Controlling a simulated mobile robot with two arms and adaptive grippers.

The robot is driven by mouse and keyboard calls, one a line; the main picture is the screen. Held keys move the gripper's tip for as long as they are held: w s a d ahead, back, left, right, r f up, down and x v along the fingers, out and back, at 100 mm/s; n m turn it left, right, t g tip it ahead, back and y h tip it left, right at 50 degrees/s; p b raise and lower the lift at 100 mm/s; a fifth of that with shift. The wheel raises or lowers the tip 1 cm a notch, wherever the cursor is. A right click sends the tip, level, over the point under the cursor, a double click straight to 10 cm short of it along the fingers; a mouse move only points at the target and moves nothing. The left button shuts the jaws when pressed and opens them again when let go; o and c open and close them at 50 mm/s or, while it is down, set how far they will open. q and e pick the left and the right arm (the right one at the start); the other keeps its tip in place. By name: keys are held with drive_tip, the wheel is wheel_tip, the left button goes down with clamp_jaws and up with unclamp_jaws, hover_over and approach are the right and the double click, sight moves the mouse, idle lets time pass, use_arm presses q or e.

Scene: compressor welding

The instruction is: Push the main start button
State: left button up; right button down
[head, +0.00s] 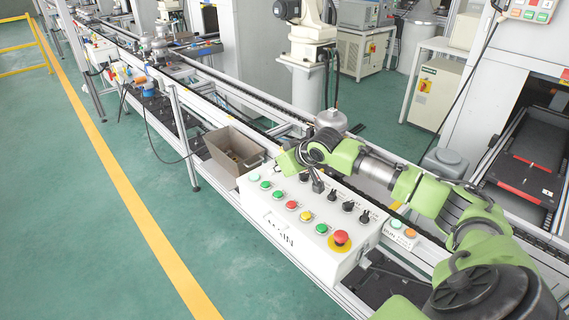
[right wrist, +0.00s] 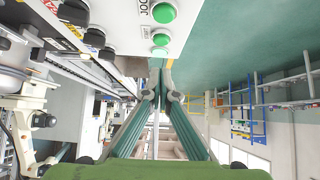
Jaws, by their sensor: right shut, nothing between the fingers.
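The white control box (head: 262,204) marked MAIN sits on the line's front edge in the head view. Its sloped face carries a row of green, red and yellow buttons, black knobs and a red mushroom button (head: 341,238). A green button (head: 265,184) is near the left end. My right gripper (head: 318,186) is shut and empty over the box's upper part. In the right wrist view, its fingertips (right wrist: 161,76) are together, with green buttons (right wrist: 164,13) beyond them. My left gripper is out of view.
A brown open bin (head: 228,160) stands left of the box. A small two-button box (head: 402,234) is at its right, near my right arm. The conveyor runs to the back left. Green floor (head: 110,235) in front is clear.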

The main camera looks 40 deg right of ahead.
drive_tip(key=shift+b+v, duration=0.7)
drive_tip(key=shift+v, duration=2.2)
drive_tip(key=shift+w+r, duration=0.15)
drive_tip(key=shift+w, duration=0.05)
